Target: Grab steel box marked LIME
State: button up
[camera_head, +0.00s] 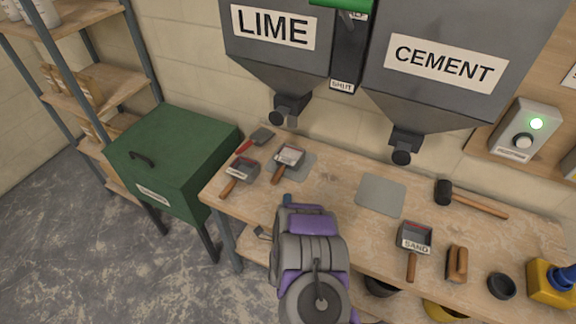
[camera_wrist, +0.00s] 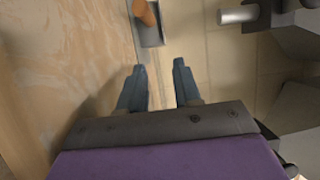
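A small open steel box (camera_head: 289,157) with a wooden handle sits on a grey plate below the left hopper. A second such box (camera_head: 241,170) lies left of it. Both have white labels too small for me to read surely. A third box (camera_head: 415,238), marked SAND, is at the right. My gripper (camera_wrist: 158,70) is open and empty; in the head view a blue fingertip shows just below the plate. The wrist view shows a brown wooden handle (camera_wrist: 146,13) over a grey surface beyond the fingers; which box it belongs to I cannot tell.
Hoppers marked LIME (camera_head: 273,28) and CEMENT (camera_head: 444,66) hang above the wooden bench (camera_head: 340,218), their spouts low over it. A red-handled trowel (camera_head: 256,139), mallet (camera_head: 470,199) and bare grey plate (camera_head: 381,195) lie there. A green chest (camera_head: 175,158) stands left.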

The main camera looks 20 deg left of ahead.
jog(key=shift+w+d, duration=0.1)
jog(key=shift+w, duration=0.05)
jog(key=b, duration=0.1)
send_near(290, 160)
jog(key=shift+w+f, duration=0.1)
jog(key=shift+f, duration=0.25)
jog(key=shift+w, duration=0.7)
jog(key=shift+a+b+x, duration=0.15)
jog(key=shift+b+x, duration=0.1)
jog(key=shift+x, duration=0.5)
jog(key=shift+a+b+x, duration=0.15)
jog(key=shift+b+x, duration=0.1)
jog(key=shift+x, duration=1.3)
jog(key=shift+w+r, duration=0.15)
jog(key=shift+w, duration=0.05)
jog(key=shift+c, duration=0.3)
grip_shut()
